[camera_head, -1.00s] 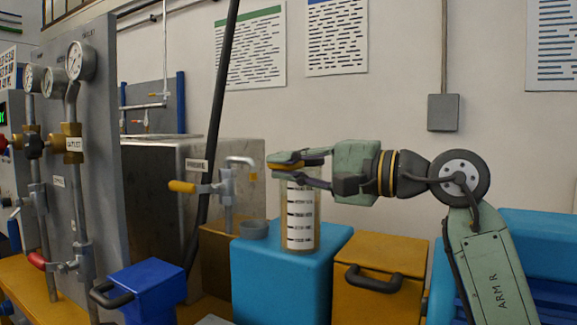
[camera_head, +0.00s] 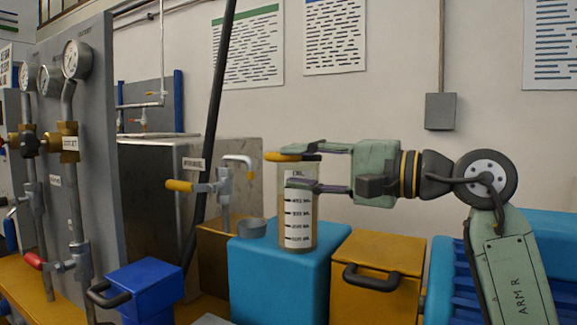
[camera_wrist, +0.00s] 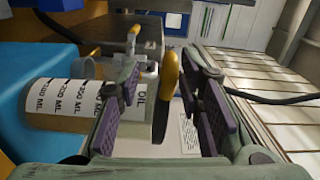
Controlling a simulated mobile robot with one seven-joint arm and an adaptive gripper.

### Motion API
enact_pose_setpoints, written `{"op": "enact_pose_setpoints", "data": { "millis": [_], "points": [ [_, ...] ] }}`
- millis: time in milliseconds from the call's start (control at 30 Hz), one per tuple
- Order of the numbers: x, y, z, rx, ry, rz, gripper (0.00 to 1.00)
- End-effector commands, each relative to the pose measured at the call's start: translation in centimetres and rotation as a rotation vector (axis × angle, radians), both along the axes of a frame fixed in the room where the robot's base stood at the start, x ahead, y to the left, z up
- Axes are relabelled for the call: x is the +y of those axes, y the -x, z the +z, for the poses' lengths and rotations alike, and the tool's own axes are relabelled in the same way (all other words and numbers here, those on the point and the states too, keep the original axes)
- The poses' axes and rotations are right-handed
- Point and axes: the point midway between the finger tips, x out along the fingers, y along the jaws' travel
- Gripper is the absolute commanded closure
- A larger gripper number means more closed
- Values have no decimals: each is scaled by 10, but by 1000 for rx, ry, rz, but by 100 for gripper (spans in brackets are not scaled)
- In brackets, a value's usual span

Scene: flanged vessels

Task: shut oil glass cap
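The oil glass (camera_head: 298,222) is a clear upright cylinder with a white graduated label, standing on a blue block (camera_head: 270,290). Its cap lies level across its mouth, with a yellow handle (camera_head: 283,157) at the left in the head view. In the wrist view the glass (camera_wrist: 75,105) appears sideways, its label reading OIL. The cap's dark disc (camera_wrist: 160,112) and yellow handle (camera_wrist: 170,72) are at its mouth end. My gripper (camera_head: 302,167) is open at the glass's top, one finger above the cap and one lower beside the glass. The wrist view shows gaps between the gripper (camera_wrist: 162,105) fingers and cap.
A valve with a yellow handle (camera_head: 179,186) and a small grey cup (camera_head: 251,228) stand left of the glass. A yellow block with a black handle (camera_head: 372,280) is at the right. Gauges (camera_head: 76,60) and pipes stand far left. The wall space above my gripper is free.

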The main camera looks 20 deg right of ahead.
Motion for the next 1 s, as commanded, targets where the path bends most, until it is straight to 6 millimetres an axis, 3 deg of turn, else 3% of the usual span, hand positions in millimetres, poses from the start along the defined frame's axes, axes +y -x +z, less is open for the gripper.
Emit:
{"op": "enact_pose_setpoints", "data": {
  "millis": [200, 433, 833, 1000],
  "points": [
    [-35, 35, 0, -1, -1, -3, 67],
    [-58, 58, 0, 0, 0, -1, 67],
    [-64, 64, 0, 0, 1, 0, 68],
    [-57, 62, 10, 2, -14, 19, 79]
  ]
}}
